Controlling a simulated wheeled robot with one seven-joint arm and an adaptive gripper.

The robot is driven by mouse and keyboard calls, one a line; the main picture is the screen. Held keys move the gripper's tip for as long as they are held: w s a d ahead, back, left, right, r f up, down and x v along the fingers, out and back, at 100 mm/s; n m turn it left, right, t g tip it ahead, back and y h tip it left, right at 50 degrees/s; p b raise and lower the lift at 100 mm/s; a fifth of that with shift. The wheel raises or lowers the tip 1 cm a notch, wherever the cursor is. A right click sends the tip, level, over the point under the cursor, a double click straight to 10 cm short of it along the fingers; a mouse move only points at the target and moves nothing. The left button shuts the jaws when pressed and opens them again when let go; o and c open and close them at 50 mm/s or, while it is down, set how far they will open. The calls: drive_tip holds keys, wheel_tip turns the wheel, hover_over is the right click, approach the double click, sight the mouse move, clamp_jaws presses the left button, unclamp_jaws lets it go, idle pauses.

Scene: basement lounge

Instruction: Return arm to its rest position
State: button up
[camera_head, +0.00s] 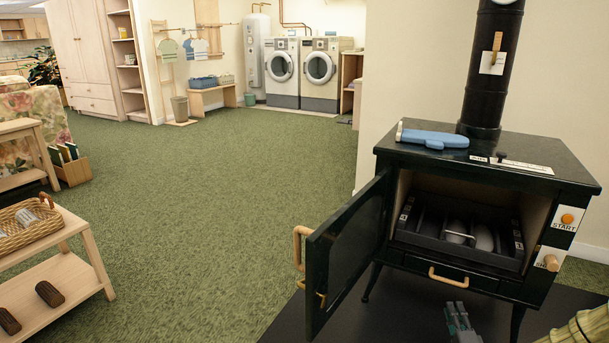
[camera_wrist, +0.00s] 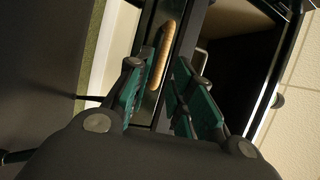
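My gripper (camera_head: 461,322) shows at the bottom of the head view, low in front of the black toy stove (camera_head: 560,165), just below the stove's lower wooden handle (camera_head: 448,277). In the wrist view my gripper (camera_wrist: 163,92) has its two green-padded fingers spread apart with nothing held between them. A wooden handle (camera_wrist: 162,55) on a dark panel shows beyond the fingertips, and it seems clear of them. Only the end of my gripper and part of my arm at the bottom right show in the head view.
The stove door (camera_head: 345,255) stands open to the left, its wooden handle (camera_head: 298,248) sticking out. Inside is a dark rack (camera_head: 425,232) with pale rounded items. A wooden shelf (camera_head: 85,245) stands left; green carpet (camera_head: 215,200) between is clear.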

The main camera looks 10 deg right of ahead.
drive_tip(key=s+a+f+n+g+y+p, duration=0.1)
drive_tip(key=s+a+f+n+g+y, duration=0.15)
drive_tip(key=a, duration=0.65)
drive_tip(key=s+a+f+n+g+y, duration=0.2)
drive_tip(key=a+f+n, duration=0.15)
drive_tip(key=a, duration=0.55)
drive_tip(key=s+a+f+n+g+y+p, duration=0.1)
drive_tip(key=s+a+f+n+g+y, duration=0.15)
drive_tip(key=a, duration=0.65)
drive_tip(key=s+a+f+n+g+p, duration=0.1)
drive_tip(key=s+a+n+g, duration=0.35)
drive_tip(key=s, duration=0.65)
drive_tip(key=s+a+f+n+g+p, duration=0.1)
drive_tip(key=s+a+n+g+p, duration=0.3)
drive_tip(key=s, duration=0.8)
drive_tip(key=s+d+r+n+g+h+b, duration=0.2)
drive_tip(key=s+r+g+h, duration=0.15)
drive_tip(key=s, duration=0.75)
wheel_tip(320, 180, up, 38)
drive_tip(key=p, duration=3.8)
drive_tip(key=shift+w+a+r+y, duration=0.15)
drive_tip(key=shift+w+a+y, duration=0.1)
drive_tip(key=shift+w+y, duration=0.15)
